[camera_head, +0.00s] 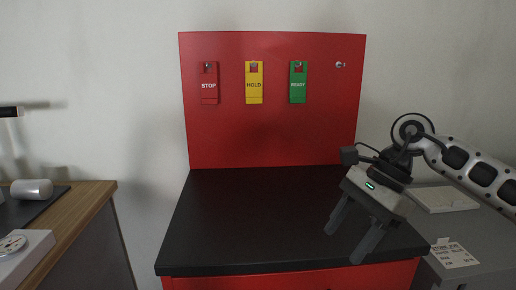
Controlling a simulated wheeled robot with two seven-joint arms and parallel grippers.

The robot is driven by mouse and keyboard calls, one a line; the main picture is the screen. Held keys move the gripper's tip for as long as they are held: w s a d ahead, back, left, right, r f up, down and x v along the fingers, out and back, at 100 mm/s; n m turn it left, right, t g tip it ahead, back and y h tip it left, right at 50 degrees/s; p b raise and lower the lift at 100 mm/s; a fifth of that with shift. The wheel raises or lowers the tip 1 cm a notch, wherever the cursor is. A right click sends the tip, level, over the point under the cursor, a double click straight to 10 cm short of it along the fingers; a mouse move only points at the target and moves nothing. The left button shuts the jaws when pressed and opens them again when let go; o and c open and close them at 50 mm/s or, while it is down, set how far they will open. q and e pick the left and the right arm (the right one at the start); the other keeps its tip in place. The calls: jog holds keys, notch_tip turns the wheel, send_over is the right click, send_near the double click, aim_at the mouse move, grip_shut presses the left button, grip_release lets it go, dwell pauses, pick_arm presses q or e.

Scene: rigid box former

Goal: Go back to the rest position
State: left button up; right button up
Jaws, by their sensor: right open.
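My right gripper (346,241) hangs over the right front part of a black worktop, its two fingers pointing down and to the left. The fingers are spread and nothing is between them. My right arm comes in from the right edge. My left gripper is not in view.
A red board (275,135) stands behind the black worktop (250,220). Red STOP (209,86), yellow HOLD (254,87) and green READY (298,87) tags hang on it; the far right peg (340,65) is empty. A wooden-topped cabinet (88,205) stands left, a grey surface (480,238) right.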

jog(key=s+a+m+y, duration=0.3)
jog(key=a+m+y, duration=0.35)
jog(key=a, duration=0.25)
jog(key=s+a+m+y, duration=0.4)
jog(key=a+m+y, duration=0.2)
jog(key=a+y, duration=0.2)
jog(key=d+f+m+t+h, duration=0.4)
jog(key=f+m+t, duration=0.15)
jog(key=m, duration=0.65)
jog(key=w+d+f+m+t+h, duration=0.1)
jog(key=d+f+m+t+h, duration=0.3)
jog(key=m+t, duration=0.5)
jog(key=d+f+m+t+h, duration=0.4)
jog(key=f+m, duration=0.3)
jog(key=m, duration=0.7)
jog(key=s+d+f+m+g+h, duration=0.2)
jog(key=s+f+m+g, duration=0.1)
jog(key=s+f+m, duration=0.1)
jog(key=s+d+f+m+g+h, duration=0.2)
jog(key=s+f+m+g+h, duration=0.1)
jog(key=s+f, duration=0.4)
jog(key=shift+f+m, duration=0.65)
jog(key=shift+f, duration=0.3)
jog(key=shift+s, duration=0.1)
